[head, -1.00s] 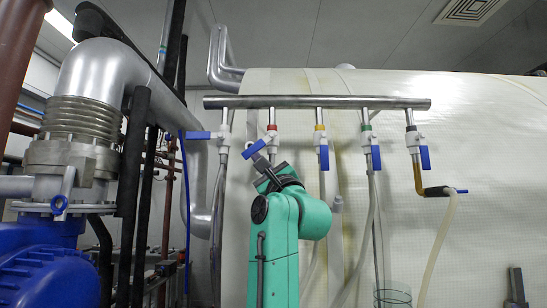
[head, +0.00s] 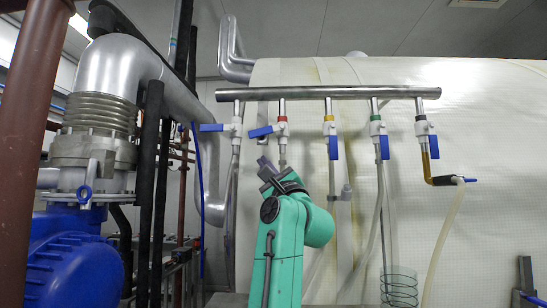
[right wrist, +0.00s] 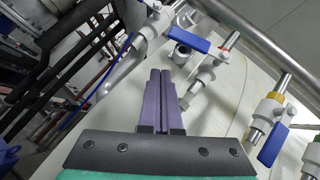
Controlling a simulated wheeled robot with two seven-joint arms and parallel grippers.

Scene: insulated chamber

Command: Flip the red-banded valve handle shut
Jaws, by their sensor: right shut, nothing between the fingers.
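The red-banded valve (head: 282,122) hangs from the metal manifold pipe, second from the left. Its blue handle (head: 262,131) sticks out to the left, almost level, crosswise to the vertical tube. In the right wrist view the handle (right wrist: 188,38) lies up and to the right of my fingertips, near the red band (right wrist: 231,41). My right gripper (head: 265,163) is below the handle, apart from it. Its purple fingers (right wrist: 160,73) are together with nothing between them. My left gripper is not in view.
A valve with a level blue handle (head: 212,127) is to the left. Yellow-banded (head: 329,127) and green-banded (head: 375,127) valves, handles hanging down, are to the right. The manifold pipe (head: 310,93) runs above. Large piping and a blue machine (head: 75,260) fill the left side.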

